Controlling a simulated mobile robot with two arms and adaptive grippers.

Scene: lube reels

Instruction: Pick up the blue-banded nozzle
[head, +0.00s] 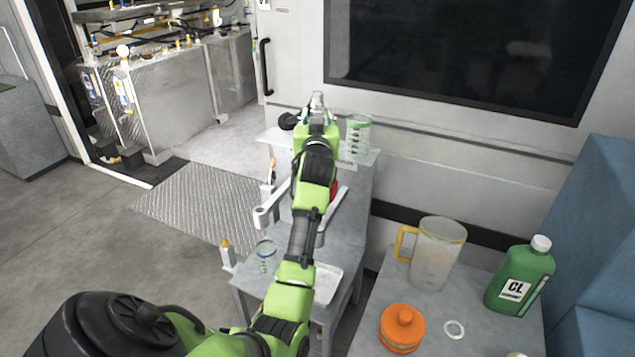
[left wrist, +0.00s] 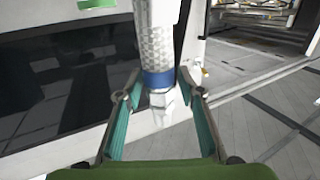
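The blue-banded nozzle (left wrist: 159,80) shows in the left wrist view, with a grey knurled body, a blue band and a pale tip. It lies between the two teal-padded fingers of my left gripper (left wrist: 160,92), with a visible gap on each side. The fingers are open. In the head view my left gripper (head: 318,118) is at the far end of the green and black arm, above the back shelf. A small grey piece shows at its tip, but I cannot tell whether it is the nozzle. My right gripper is not in view.
A clear jar with green marks (head: 358,136) stands just right of the gripper. A clear blue-marked jar (head: 265,256) stands lower left. On the right table are a pitcher (head: 437,252), a green bottle (head: 520,277) and an orange lidded container (head: 402,328).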

